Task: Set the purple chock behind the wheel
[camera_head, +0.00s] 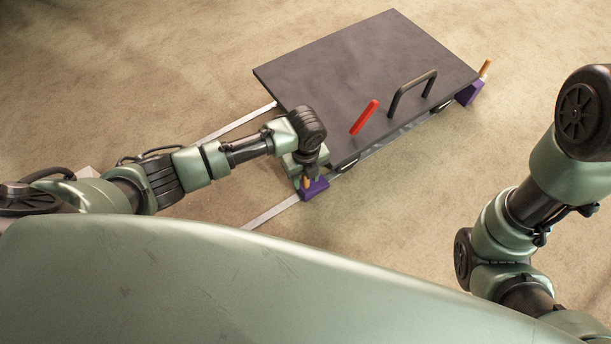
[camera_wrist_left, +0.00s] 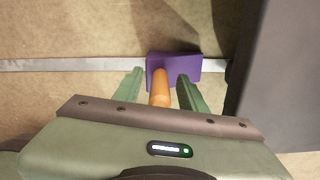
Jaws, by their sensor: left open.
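A purple chock (camera_head: 316,189) with an orange peg handle (camera_head: 305,183) sits at the near left end of the dark flat cart (camera_head: 365,75). In the left wrist view the purple chock (camera_wrist_left: 187,66) lies over a pale strip, with a small gap to the cart's edge. My left gripper (camera_wrist_left: 160,76) is open, one finger on each side of the orange handle (camera_wrist_left: 160,90). A second purple chock (camera_head: 468,94) with an orange handle stands at the cart's right end. The wheel beside the near chock is mostly hidden under the deck. My right gripper is out of view.
A red lever (camera_head: 364,117) and a black loop handle (camera_head: 411,91) stand up from the cart's near side. A pale strip (camera_head: 272,212) runs along the floor beside the near chock, and another (camera_head: 237,122) lies farther left. The carpet in front is clear.

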